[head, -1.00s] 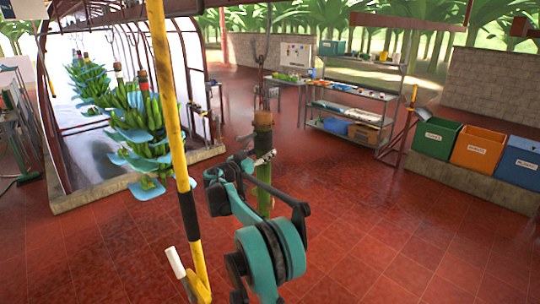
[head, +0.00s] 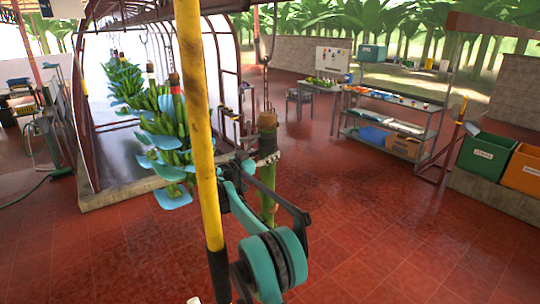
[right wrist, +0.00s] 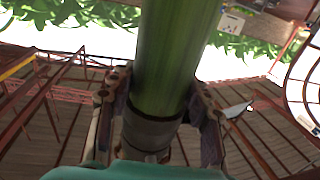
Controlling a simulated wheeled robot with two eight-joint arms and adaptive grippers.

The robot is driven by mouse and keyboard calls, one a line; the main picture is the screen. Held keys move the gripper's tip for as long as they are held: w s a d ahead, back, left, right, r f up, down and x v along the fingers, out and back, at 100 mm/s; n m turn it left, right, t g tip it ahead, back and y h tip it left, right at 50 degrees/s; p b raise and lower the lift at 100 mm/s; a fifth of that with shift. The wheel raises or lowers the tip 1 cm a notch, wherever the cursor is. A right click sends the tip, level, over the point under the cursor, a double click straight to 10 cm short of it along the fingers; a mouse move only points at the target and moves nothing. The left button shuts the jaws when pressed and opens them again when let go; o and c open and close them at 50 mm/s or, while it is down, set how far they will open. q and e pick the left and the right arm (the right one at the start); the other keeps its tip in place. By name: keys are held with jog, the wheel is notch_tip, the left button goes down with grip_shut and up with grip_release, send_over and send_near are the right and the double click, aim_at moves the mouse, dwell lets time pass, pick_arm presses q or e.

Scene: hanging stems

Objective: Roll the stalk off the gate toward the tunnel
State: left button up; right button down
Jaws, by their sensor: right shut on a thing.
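The stalk (head: 268,185) is a thick green stem with a brown top, upright below a hook and chain (head: 266,85). My right gripper (head: 262,163) is at its upper part, partly hidden behind my own arm. In the right wrist view the green stalk (right wrist: 178,50) runs between the two fingers of the gripper (right wrist: 160,115), which press on it from both sides. The tunnel (head: 222,60) is an arched frame at the left with a pale interior. I cannot make out the gate clearly. My left gripper is not in view.
Banana bunches (head: 172,140) with blue pads hang at the tunnel mouth, left of the stalk. A yellow and black pole (head: 200,130) crosses the near view. A low kerb (head: 130,192) edges the tunnel. Shelves (head: 395,115) and a green bin (head: 484,153) stand right. Red floor is clear between.

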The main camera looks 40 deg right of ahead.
dwell(0.3)
jog(key=c, duration=0.7)
grip_release()
jog(key=shift+r, duration=0.1)
